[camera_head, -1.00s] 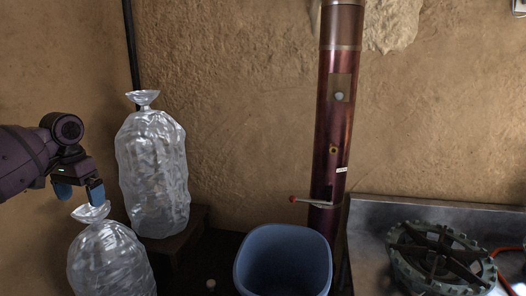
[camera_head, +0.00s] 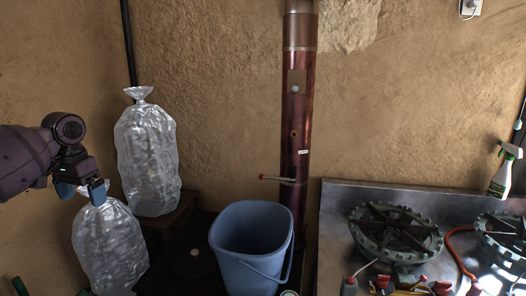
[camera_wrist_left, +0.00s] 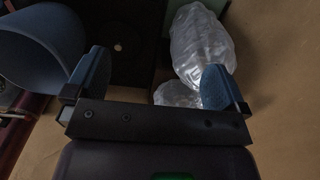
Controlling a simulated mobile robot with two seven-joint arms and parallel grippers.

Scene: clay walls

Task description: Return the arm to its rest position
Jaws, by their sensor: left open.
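My left gripper (camera_head: 80,190) is at the left of the head view, just above and in front of the neck of the lower clear plastic bag (camera_head: 108,245). Its blue fingers are apart with nothing held between them. In the left wrist view the open fingers (camera_wrist_left: 158,85) show with a dark floor area beyond them. A second clear bag (camera_head: 147,160), tied at the top, stands upright behind on a dark block. The right gripper is not in view.
A blue bucket (camera_head: 250,245) with a handle stands on the floor, below a dark red vertical pipe (camera_head: 297,110) with a small lever. A metal counter (camera_head: 335,215) at right bears round burners (camera_head: 395,232) and a spray bottle (camera_head: 503,172). Clay walls close off the left and back.

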